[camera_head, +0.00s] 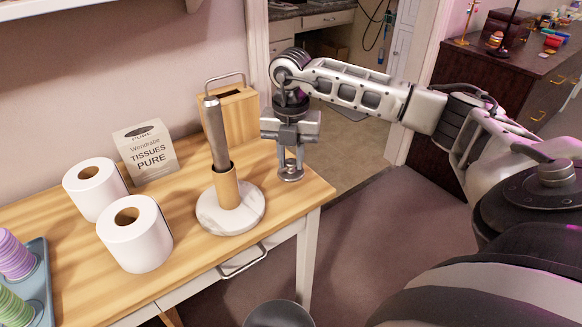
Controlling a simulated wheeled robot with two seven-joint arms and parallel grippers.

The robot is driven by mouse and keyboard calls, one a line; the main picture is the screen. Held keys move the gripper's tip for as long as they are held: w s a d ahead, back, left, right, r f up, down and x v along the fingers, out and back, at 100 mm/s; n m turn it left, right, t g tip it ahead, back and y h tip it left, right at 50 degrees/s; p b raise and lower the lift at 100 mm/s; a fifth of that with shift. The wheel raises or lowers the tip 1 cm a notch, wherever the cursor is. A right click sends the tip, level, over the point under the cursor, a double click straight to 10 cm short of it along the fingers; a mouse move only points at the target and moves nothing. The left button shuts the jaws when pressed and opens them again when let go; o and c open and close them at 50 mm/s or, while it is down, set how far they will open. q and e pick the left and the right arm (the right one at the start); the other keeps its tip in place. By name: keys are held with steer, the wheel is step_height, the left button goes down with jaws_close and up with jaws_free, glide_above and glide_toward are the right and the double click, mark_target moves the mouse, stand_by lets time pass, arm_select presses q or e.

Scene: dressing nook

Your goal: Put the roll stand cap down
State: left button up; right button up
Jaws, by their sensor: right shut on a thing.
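My right gripper (290,160) is shut on the roll stand cap (290,174), a small grey metal disc-like piece, at the right end of the wooden tabletop. It points downward; I cannot tell whether the cap touches the wood. The roll stand (216,137) stands to the left of the gripper, with a metal rod, a bare top and a round white marble-like base (245,213). A brown cardboard tube (227,188) is around the lower part of its rod. My left gripper is not in view.
Two white paper rolls (134,247) (84,190) stand left on the table (75,275). A tissue box (146,152) and a wooden box with a metal handle (240,112) stand at the back. A blue tray (40,262) holds stacked coloured pieces. Bare wood lies around the stand's base.

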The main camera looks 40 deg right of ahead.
mark_target(291, 160)
steer(key=shift+w+d+f, duration=0.1)
steer(key=shift+d+f, duration=0.1)
steer(key=shift+f, duration=1.55)
steer(key=shift+f, duration=0.1)
steer(key=o, duration=1)
steer(key=shift+r, duration=0.25)
step_height(291, 160, up, 12)
steer(key=shift+f+p, duration=0.1)
steer(key=shift+p, duration=0.25)
